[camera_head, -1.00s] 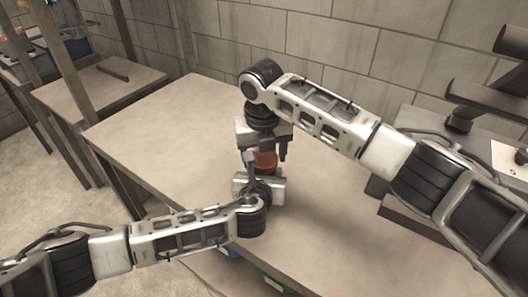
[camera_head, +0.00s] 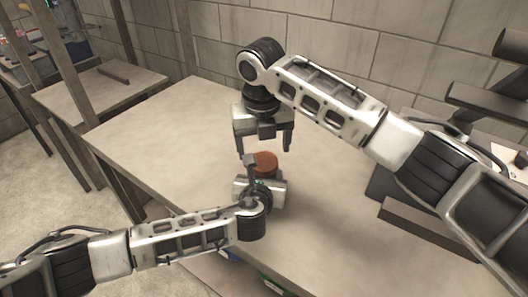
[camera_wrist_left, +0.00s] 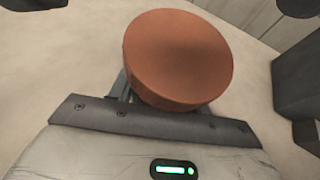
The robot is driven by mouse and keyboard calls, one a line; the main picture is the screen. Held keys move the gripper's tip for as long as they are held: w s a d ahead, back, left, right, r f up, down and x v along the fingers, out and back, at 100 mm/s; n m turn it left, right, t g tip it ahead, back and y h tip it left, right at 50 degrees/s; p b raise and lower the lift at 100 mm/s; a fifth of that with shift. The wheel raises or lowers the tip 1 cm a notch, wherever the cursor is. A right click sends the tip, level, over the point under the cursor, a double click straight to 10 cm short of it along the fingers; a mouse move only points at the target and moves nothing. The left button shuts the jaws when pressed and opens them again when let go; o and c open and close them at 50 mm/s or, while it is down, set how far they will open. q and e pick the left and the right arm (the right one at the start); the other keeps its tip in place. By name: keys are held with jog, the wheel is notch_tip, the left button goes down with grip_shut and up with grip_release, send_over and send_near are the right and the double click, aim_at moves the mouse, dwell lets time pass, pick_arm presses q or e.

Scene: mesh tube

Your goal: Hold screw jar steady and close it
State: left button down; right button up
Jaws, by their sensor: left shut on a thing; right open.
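The screw jar's round orange-brown lid (camera_head: 265,162) shows in the head view just beyond my left gripper, and it fills the upper middle of the left wrist view (camera_wrist_left: 180,58). The jar's body is mostly hidden under the lid and behind the gripper. My left gripper (camera_head: 254,168) is shut on the jar, low over the table. My right gripper (camera_head: 266,148) points down and is open and empty, its fingers above and behind the lid, apart from it. Dark parts of it show at the edges of the left wrist view.
The wooden table (camera_head: 160,130) is clear to the left of the arms. A lower side table (camera_head: 95,95) stands at the far left, and a block wall is behind.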

jog(key=shift+r, duration=0.15)
jog(key=o, duration=0.5)
notch_tip(320, 180, up, 12)
jog(key=s, duration=0.1)
jog(key=shift+s+a, duration=0.15)
jog(key=shift+s, duration=0.1)
pick_arm(q)
jog(key=c, duration=0.6)
grip_release()
